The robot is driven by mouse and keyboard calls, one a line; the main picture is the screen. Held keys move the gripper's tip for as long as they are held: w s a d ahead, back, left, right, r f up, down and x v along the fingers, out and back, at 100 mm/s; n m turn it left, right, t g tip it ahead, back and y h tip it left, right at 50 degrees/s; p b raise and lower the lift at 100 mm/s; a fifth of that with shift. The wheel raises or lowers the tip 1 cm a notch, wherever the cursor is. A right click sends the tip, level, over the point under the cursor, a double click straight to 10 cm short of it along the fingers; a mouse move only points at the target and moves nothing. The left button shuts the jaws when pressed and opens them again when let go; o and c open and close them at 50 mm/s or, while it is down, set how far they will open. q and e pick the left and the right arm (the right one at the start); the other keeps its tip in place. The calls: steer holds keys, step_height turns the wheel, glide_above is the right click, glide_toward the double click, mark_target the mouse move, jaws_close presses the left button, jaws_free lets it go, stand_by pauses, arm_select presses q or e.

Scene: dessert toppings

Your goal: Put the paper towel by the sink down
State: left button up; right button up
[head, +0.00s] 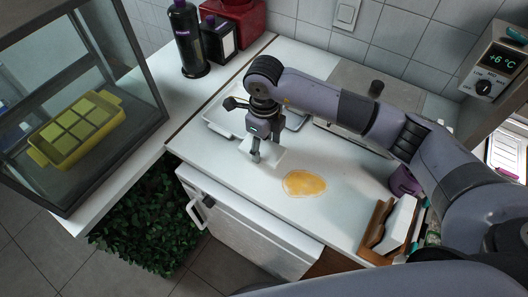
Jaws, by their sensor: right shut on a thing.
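My right gripper (256,156) points down over the white counter, shut on a pale, thin paper towel (272,157). The towel is close to the counter top; I cannot tell whether it touches it. The gripper's fingers hide part of the towel. A sink (216,122) with a metal rim lies behind the gripper, partly hidden by my arm. An orange-yellow spill (304,184) is on the counter, just right of and in front of the towel. My left gripper is not in view.
Dark bottles (187,38) and a red container (240,18) stand at the back left. A wooden holder with a white item (398,224) and a purple cup (403,181) are at the right. A glass case with a yellow tray (45,157) stands at the left.

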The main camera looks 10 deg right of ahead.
mark_target(264, 157)
steer(key=shift+s+f, duration=0.1)
steer(key=shift+f, duration=0.55)
step_height(264, 157, down, 4)
steer(key=shift+f+p, duration=0.1)
steer(key=shift+p, duration=0.4)
steer(key=shift+f, duration=0.2)
steer(key=o, duration=1.1)
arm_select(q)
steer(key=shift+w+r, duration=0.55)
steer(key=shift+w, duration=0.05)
arm_select(e)
steer(key=shift+r, duration=0.1)
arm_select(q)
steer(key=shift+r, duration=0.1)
arm_select(e)
steer(key=shift+r, duration=0.1)
